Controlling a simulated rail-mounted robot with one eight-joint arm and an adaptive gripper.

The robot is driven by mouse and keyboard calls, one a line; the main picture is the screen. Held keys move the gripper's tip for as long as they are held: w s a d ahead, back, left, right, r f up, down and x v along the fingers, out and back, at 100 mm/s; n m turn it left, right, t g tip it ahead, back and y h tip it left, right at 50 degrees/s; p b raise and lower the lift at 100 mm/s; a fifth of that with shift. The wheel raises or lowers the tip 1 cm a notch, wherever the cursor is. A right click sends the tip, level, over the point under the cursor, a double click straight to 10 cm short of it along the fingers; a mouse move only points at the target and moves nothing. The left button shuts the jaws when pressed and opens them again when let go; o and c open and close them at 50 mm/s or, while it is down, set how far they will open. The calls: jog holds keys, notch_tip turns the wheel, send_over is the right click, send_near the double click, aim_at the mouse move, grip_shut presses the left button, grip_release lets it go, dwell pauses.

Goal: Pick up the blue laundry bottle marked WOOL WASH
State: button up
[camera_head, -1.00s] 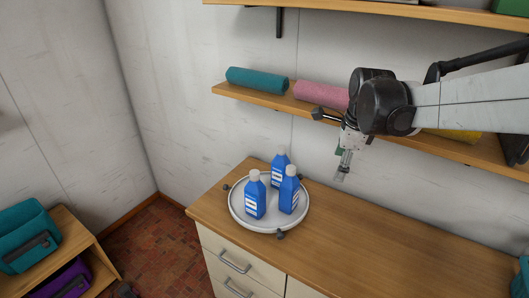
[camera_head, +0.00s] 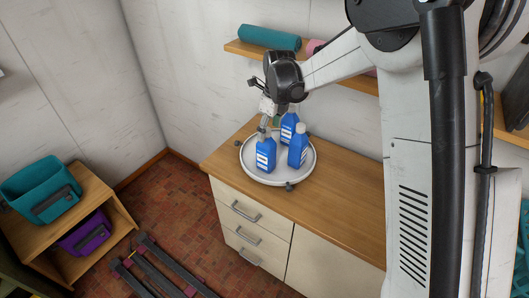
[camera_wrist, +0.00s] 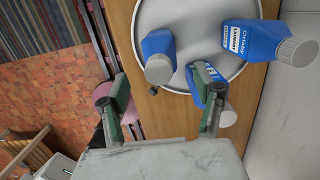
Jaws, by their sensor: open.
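Three blue bottles with pale caps and white labels stand on a round white tray (camera_head: 247,165): a front-left bottle (camera_head: 266,155), a back bottle (camera_head: 289,128) and a right bottle (camera_head: 297,152). The small label print cannot be read surely, so I cannot tell which is WOOL WASH. My gripper (camera_head: 264,124) is open and empty, just above the front-left bottle at the tray's back-left side. In the wrist view my gripper (camera_wrist: 160,80) has one bottle (camera_wrist: 158,58) between and beyond its fingers. The right finger partly hides another bottle (camera_wrist: 213,80); a third (camera_wrist: 250,40) lies farther right.
The tray sits on a wooden cabinet top (camera_head: 345,190) near the wall, with small dark knobs around its rim. A shelf (camera_head: 240,48) with rolled towels (camera_head: 268,37) hangs above. Bare counter lies to the tray's right. A low shelf unit (camera_head: 95,195) holds bins at left.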

aim_at(266, 146)
jog(key=shift+w+a+f+p, duration=0.15)
jog(key=shift+f+p, duration=0.15)
jog(key=shift+f, duration=1.1)
jog(key=shift+w+a+f+p, duration=0.1)
jog(key=shift+a+f+p, duration=0.15)
jog(key=shift+f, duration=1.15)
jog(key=shift+w+a+f+p, duration=0.1)
jog(key=shift+f+p, duration=0.25)
jog(key=shift+f, duration=1.05)
jog(key=c, duration=1.6)
